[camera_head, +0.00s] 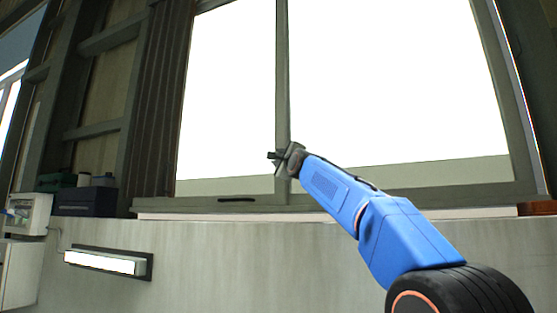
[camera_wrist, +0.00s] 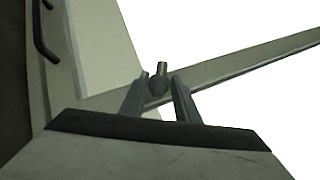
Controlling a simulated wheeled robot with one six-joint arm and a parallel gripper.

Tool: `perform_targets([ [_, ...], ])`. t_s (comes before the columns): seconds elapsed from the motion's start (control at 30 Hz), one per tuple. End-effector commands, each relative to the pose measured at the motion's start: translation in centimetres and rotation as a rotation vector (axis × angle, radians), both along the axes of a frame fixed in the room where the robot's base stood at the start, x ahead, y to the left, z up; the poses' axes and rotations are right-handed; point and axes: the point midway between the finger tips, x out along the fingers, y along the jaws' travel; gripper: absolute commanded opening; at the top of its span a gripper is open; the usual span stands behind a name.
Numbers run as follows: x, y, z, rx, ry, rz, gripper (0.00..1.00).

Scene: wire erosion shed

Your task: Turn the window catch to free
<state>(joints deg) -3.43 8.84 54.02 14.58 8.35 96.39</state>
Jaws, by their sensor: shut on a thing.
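The window catch (camera_wrist: 158,84) is a small dark grey piece with a rounded knob and a short stub, seen in the wrist view against the window's middle upright (camera_wrist: 215,76). My gripper (camera_wrist: 160,88) has one finger on each side of it and is shut on it. In the head view my gripper (camera_head: 279,158) is at the lower part of the middle upright (camera_head: 283,75). There the catch is too small and too covered by the gripper to make out, and I cannot tell which way it is turned.
The window frame's bottom rail (camera_head: 330,201) runs below my gripper, with a dark pull handle (camera_head: 236,200) to the left. A lit lamp (camera_head: 105,262) is on the wall below. Dark boxes (camera_head: 85,202) stand at left. The wall below the sill is otherwise clear.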

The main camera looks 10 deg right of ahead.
Motion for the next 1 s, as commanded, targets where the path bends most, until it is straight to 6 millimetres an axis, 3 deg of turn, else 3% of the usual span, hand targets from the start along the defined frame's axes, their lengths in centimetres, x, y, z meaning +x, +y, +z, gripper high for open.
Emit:
perform_targets([
  [1.0, 0.03, -0.23, 0.91, -0.362, 0.259, -0.002, 0.06],
])
